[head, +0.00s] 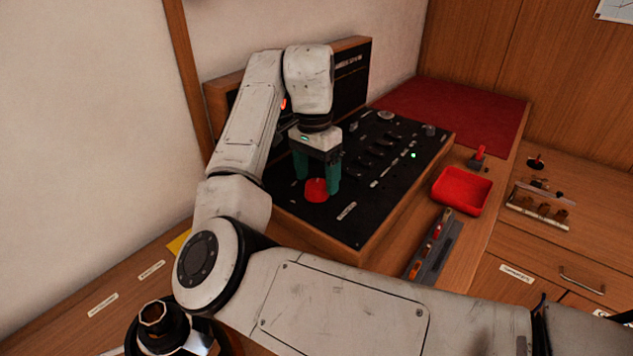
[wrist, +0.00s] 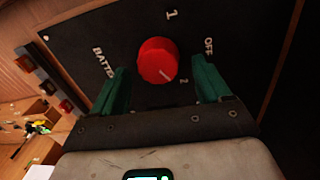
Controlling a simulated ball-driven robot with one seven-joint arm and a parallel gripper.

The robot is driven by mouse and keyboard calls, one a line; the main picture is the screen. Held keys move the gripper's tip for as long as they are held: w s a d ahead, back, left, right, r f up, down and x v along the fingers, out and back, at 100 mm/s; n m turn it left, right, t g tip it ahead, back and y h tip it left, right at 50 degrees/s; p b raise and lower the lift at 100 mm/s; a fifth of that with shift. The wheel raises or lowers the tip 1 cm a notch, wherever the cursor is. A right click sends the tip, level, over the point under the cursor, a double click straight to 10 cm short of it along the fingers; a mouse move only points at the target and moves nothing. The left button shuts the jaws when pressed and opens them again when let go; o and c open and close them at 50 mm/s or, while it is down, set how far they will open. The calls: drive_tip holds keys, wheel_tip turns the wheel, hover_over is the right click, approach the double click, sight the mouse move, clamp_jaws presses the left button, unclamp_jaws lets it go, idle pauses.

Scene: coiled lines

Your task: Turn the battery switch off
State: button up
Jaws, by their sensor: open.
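The battery switch is a red round knob (head: 316,190) on the black panel (head: 375,205). In the wrist view the knob (wrist: 157,60) has a pale pointer line aimed at the mark "2", at its lower right. The panel also carries the labels "1", "OFF" and part of "BATTE". My gripper (head: 317,186) has green fingers and points down at the knob. In the wrist view its fingers (wrist: 162,88) stand apart, one on each side of the knob, with gaps between them and it. Whether the fingertips touch the panel is hard to tell.
The panel has rows of black switches and a green light (head: 413,155). Right of it are a red tray (head: 462,191), a red-handled lever (head: 478,157) and a grey strip with small parts (head: 434,246). A dark upright panel (head: 350,80) stands behind. My arm crosses the foreground.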

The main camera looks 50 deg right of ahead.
drive_tip(key=shift+s+f, duration=0.1)
drive_tip(key=shift+f, duration=0.7)
drive_tip(key=shift+c, duration=0.2)
drive_tip(key=c, duration=1)
